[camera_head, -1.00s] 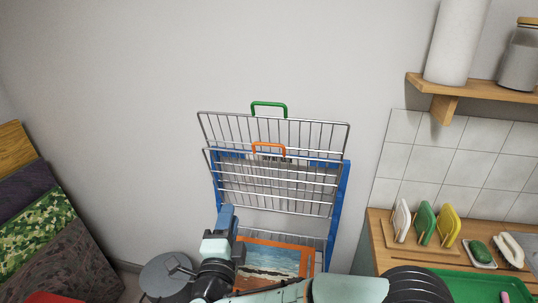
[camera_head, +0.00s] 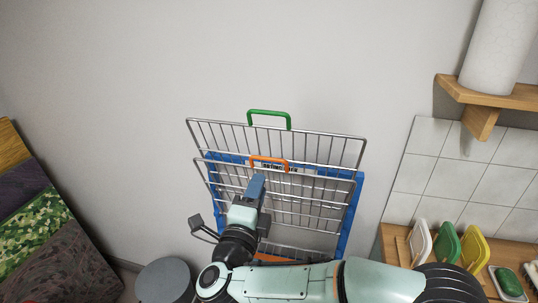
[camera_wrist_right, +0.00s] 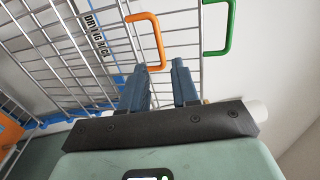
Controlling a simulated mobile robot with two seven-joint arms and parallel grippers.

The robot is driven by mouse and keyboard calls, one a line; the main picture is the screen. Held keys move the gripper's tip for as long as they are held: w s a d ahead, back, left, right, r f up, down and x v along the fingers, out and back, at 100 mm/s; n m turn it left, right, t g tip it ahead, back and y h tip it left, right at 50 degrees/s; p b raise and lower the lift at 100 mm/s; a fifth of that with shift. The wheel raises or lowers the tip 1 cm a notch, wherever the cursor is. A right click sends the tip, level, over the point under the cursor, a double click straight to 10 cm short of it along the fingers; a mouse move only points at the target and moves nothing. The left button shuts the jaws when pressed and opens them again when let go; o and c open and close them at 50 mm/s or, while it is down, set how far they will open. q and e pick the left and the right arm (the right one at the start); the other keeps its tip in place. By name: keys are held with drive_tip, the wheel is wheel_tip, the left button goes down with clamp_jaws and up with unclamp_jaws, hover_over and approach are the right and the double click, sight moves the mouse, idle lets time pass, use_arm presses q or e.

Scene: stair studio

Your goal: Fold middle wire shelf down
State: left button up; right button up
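The drying rack has a blue frame (camera_head: 352,215) against the wall. Its middle wire shelf (camera_head: 320,205), with an orange handle (camera_head: 269,161), stands raised. The top wire shelf (camera_head: 330,148), with a green handle (camera_head: 269,119), is raised just behind and above it. My right gripper (camera_head: 256,186) is in front of the middle shelf, just below the orange handle. In the right wrist view its blue fingers (camera_wrist_right: 162,75) are apart with a gap between them. The orange handle (camera_wrist_right: 148,38) is close ahead of the fingertips, not visibly gripped. My left gripper is not in view.
A round grey stool (camera_head: 166,280) stands low left of the rack. A wooden counter (camera_head: 405,245) with coloured boards (camera_head: 446,243) is at the right, below a wall shelf (camera_head: 490,93) with a paper roll. Patterned panels (camera_head: 50,225) lean at the far left. The wall above the rack is clear.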

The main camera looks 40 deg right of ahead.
sight(268, 160)
drive_tip(key=p+x, duration=0.3)
drive_tip(key=x, duration=0.6)
drive_tip(key=shift+w+d+r, duration=0.15)
drive_tip(key=shift+w, duration=0.2)
drive_tip(key=shift+w+d, duration=0.25)
drive_tip(key=shift+d, duration=0.15)
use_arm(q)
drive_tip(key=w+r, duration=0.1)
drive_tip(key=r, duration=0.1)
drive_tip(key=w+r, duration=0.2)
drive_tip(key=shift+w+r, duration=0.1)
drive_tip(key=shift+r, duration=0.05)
use_arm(e)
drive_tip(key=shift+s, duration=0.1)
clamp_jaws()
